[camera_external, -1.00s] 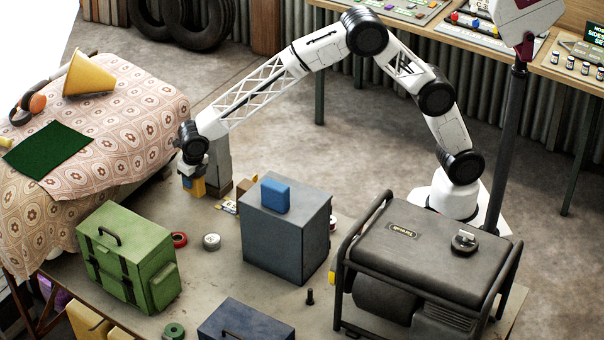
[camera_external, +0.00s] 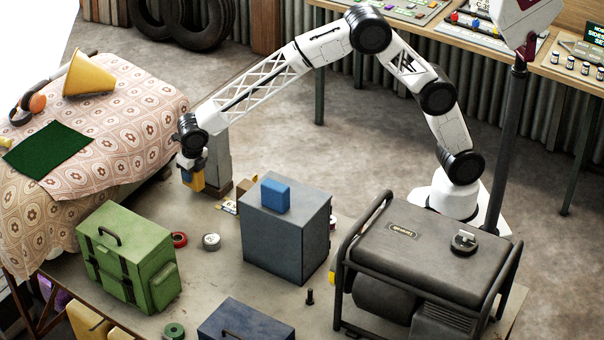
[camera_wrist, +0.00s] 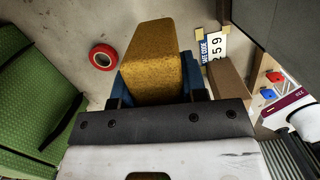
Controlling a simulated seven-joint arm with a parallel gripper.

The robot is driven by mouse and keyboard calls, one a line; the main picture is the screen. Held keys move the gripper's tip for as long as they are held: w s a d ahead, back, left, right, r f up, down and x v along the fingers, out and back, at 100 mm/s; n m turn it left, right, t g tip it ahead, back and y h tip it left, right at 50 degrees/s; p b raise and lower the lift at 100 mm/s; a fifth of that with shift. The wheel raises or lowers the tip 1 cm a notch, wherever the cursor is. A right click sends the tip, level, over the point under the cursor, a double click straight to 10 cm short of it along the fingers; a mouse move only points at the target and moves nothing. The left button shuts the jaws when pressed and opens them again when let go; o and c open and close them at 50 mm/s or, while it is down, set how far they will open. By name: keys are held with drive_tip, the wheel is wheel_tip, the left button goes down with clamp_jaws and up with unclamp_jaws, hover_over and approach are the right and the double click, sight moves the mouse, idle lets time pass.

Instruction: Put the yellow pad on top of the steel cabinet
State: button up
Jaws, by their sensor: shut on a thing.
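My gripper (camera_external: 190,165) is at the far left of the worktable, pointing down. It is shut on the yellow pad (camera_external: 196,181). In the wrist view the yellow pad (camera_wrist: 157,62) sits between the blue fingers of my gripper (camera_wrist: 160,90). The pad is above the tabletop; the exact gap is hard to tell. The grey steel cabinet (camera_external: 287,235) stands right of my gripper, nearer the camera. A blue block (camera_external: 275,196) rests on its top, toward the left, with bare top around it.
A green box (camera_external: 128,257) stands left of the cabinet. A red tape ring (camera_external: 179,239) and a grey roll (camera_external: 211,242) lie between them. A small brown box (camera_external: 246,187) is behind the cabinet. A black generator (camera_external: 425,255) stands to the right.

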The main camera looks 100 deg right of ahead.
wheel_tip(320, 180, up, 22)
drive_tip(key=r, duration=0.1)
drive_tip(key=s+a+r, duration=0.2)
drive_tip(key=s+a, duration=0.6)
drive_tip(key=s, duration=0.5)
drive_tip(key=s+a+r, duration=0.1)
drive_tip(key=s+a, duration=0.7)
drive_tip(key=s, duration=0.4)
drive_tip(key=s+a+f+n, duration=0.1)
drive_tip(key=s+a, duration=0.1)
drive_tip(key=s, duration=0.7)
drive_tip(key=s+a+f, duration=0.2)
drive_tip(key=s, duration=0.7)
drive_tip(key=f, duration=0.4)
drive_tip(key=shift+s+f, duration=0.3)
drive_tip(key=shift+f, duration=0.05)
drive_tip(key=shift+w, duration=0.1)
drive_tip(key=w+a, duration=0.1)
drive_tip(key=w, duration=0.4)
drive_tip(key=w+a+f, duration=0.1)
drive_tip(key=w+a, duration=0.1)
drive_tip(key=w, duration=0.3)
drive_tip(key=w+a, duration=0.1)
drive_tip(key=w, duration=0.4)
drive_tip(key=shift+a+f, duration=0.25)
drive_tip(key=shift+a, duration=0.15)
